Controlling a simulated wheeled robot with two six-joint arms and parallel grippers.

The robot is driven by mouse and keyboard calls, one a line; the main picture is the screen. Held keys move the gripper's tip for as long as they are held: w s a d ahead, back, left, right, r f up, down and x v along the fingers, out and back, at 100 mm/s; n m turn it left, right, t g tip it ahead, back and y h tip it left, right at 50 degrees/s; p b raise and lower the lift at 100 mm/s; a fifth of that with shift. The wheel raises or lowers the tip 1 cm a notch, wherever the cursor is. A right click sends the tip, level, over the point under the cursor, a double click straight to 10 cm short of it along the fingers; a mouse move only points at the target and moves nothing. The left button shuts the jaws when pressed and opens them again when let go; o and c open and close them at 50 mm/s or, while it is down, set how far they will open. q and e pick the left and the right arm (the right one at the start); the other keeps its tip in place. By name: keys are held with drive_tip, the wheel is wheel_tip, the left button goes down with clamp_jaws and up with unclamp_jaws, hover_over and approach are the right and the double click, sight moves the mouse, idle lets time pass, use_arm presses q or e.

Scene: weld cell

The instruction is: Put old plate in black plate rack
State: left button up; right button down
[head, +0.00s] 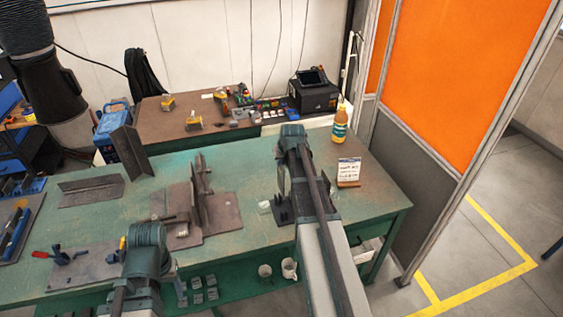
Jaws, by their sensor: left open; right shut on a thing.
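My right arm reaches over the green table, and its gripper (284,162) is shut on the old plate (282,182), a thin grey plate seen nearly edge-on. The plate is upright, directly above or in the black plate rack (284,216); my arm hides part of both, so I cannot tell whether they touch. The rack is a dark base with upright prongs near the table's right part. My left gripper (180,290) is open at the table's front edge, partly hidden by its own wrist, and holds nothing I can see.
Welded brown steel plates (205,212) stand mid-table, with angle pieces (92,190) at left. Mugs (289,268) sit below the front edge. An orange partition (455,75) borders the right.

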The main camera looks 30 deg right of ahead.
sight(281, 185)
drive_tip(key=shift+f+b, duration=5.75)
drive_tip(key=shift+f, duration=0.45)
drive_tip(key=c, duration=0.9)
unclamp_jaws()
drive_tip(key=shift+r, duration=0.1)
drive_tip(key=p+v, duration=1.1)
drive_tip(key=v, duration=0.2)
drive_tip(key=shift+s+r, duration=0.25)
drive_tip(key=shift+r, duration=0.05)
drive_tip(key=shift+a, duration=0.15)
